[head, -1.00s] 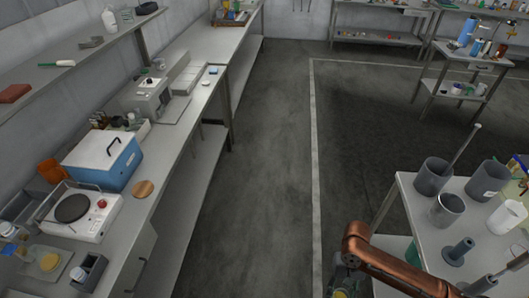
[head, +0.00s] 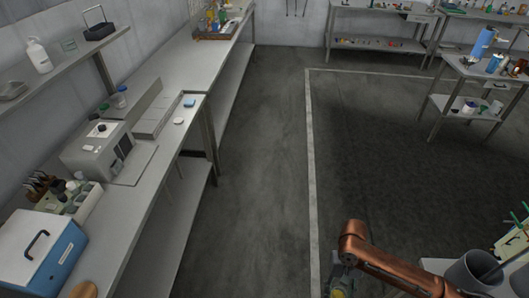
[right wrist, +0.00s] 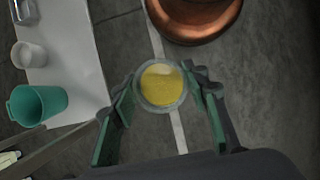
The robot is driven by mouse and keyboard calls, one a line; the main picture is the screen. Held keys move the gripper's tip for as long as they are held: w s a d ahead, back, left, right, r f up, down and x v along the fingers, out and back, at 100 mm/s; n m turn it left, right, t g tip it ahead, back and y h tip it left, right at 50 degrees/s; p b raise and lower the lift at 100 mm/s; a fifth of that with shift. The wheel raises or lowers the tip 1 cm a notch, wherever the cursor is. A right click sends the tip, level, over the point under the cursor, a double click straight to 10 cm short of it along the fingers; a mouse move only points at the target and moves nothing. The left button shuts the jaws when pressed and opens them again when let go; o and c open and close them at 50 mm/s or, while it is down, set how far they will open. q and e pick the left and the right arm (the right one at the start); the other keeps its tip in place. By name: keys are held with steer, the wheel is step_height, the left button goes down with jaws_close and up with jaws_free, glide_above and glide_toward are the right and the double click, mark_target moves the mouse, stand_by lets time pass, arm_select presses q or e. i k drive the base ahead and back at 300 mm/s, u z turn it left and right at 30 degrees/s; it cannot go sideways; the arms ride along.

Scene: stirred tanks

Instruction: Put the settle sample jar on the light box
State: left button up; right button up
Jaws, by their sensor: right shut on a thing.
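The settle sample jar (right wrist: 161,86) shows from above in the right wrist view as a round clear rim with yellow contents. It sits between the green-padded fingers of my right gripper (right wrist: 160,100), which is shut on it. In the head view the right gripper (head: 342,284) is at the bottom edge, below the copper arm, over the floor; a bit of the jar's yellow (head: 338,293) shows there. My left gripper is not in view. I cannot tell for sure which thing is the light box.
A long bench (head: 150,205) on the left carries a blue-and-white box (head: 38,250) and a grey instrument (head: 97,150). A shelf (head: 60,82) hangs above it. A cart with a grey vessel (head: 472,272) is at the lower right. The floor aisle (head: 255,190) is clear.

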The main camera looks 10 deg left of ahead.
mark_target(141, 153)
steer(key=i, duration=2.2)
steer(key=z, duration=0.4)
